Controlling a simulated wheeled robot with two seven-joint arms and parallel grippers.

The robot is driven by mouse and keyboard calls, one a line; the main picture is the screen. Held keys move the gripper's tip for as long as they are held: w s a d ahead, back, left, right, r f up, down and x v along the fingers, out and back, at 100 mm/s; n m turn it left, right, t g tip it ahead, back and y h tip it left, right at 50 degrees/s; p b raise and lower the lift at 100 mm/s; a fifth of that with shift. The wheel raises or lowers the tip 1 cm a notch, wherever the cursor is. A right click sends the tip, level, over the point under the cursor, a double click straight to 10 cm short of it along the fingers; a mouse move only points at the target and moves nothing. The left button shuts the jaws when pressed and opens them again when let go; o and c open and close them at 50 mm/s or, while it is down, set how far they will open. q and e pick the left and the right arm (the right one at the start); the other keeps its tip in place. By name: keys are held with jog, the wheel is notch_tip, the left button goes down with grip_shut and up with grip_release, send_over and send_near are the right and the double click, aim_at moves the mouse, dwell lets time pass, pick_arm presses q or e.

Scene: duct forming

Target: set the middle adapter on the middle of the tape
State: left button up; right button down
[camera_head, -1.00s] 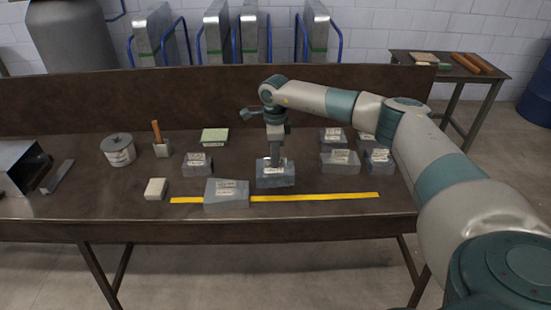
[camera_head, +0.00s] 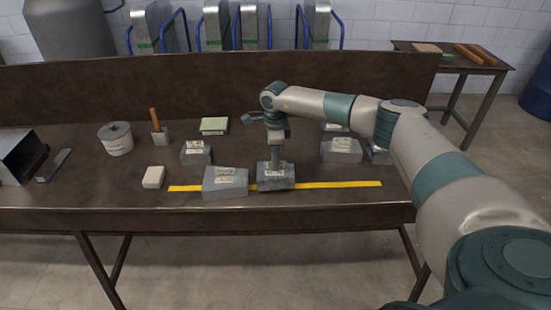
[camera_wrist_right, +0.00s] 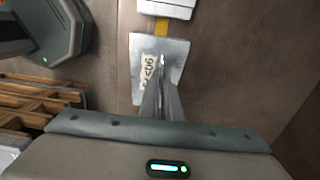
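The yellow tape (camera_head: 335,185) runs left to right along the front of the table. My right gripper (camera_head: 275,164) points down and is shut on a grey metal adapter (camera_head: 280,183) with a white label. This adapter covers part of the tape near its middle; I cannot tell whether it touches the table. In the right wrist view my fingers (camera_wrist_right: 161,68) are close together on the labelled adapter (camera_wrist_right: 175,52), with a bit of tape beyond it. Another adapter (camera_head: 225,190) sits on the tape just to the left. My left gripper is not in view.
More grey adapters stand behind, at left (camera_head: 196,158) and right (camera_head: 341,157). The tape's right part is clear.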

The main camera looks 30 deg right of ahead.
jog(key=shift+f+b, duration=0.75)
jog(key=shift+f, duration=0.5)
jog(key=c, duration=1.9)
grip_release()
